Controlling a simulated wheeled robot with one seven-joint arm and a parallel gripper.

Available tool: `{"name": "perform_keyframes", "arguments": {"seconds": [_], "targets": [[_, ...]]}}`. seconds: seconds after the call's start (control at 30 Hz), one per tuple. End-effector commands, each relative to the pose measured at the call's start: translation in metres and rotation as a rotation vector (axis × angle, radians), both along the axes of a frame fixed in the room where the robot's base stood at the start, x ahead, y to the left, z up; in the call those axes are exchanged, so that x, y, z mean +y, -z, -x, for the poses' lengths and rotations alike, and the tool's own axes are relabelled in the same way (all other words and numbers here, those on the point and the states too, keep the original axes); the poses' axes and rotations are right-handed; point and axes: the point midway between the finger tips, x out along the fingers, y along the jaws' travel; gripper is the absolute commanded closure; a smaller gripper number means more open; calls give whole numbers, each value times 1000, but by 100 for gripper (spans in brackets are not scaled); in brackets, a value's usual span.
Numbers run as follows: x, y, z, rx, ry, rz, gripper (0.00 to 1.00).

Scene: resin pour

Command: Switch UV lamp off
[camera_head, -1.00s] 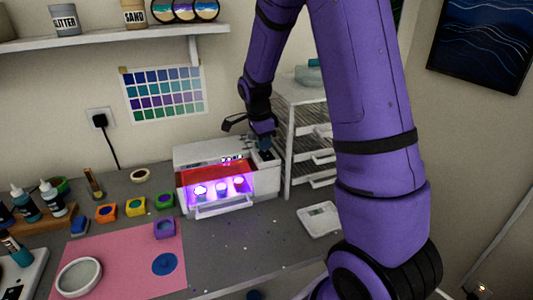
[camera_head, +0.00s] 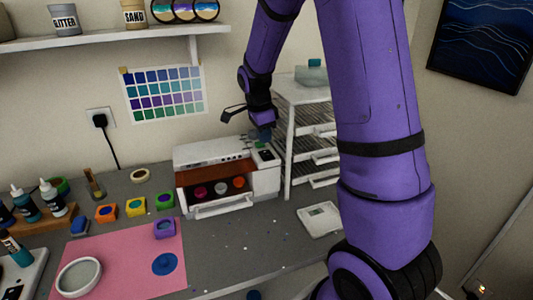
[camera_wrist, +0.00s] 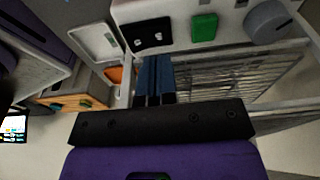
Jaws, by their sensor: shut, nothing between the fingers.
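The UV lamp (camera_head: 213,158) is a white box on the grey bench, with an amber front window and a pulled-out front ledge. Its inside is unlit, and small red, dark and orange round pieces (camera_head: 220,187) show in it. My gripper (camera_head: 262,137) is shut and empty, just above the lamp's right end. In the wrist view my gripper's blue fingers (camera_wrist: 154,82) are together, below a white panel with a black switch (camera_wrist: 148,34), a green button (camera_wrist: 204,28) and a grey knob (camera_wrist: 268,20). The fingertips appear apart from these controls.
A white drawer rack (camera_head: 305,130) stands close to the right of the lamp. A small white scale (camera_head: 320,219) lies in front of it. Coloured moulds (camera_head: 135,207) and a pink mat (camera_head: 120,260) occupy the left bench. A shelf (camera_head: 110,38) hangs above.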

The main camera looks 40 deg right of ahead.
Motion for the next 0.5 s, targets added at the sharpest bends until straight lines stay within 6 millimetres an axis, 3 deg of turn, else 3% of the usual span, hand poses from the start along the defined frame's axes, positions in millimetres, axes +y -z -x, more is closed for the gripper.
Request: {"name": "perform_keyframes", "arguments": {"seconds": [0.5], "targets": [[0, -35, 0, -2, -1, 1, 100]]}}
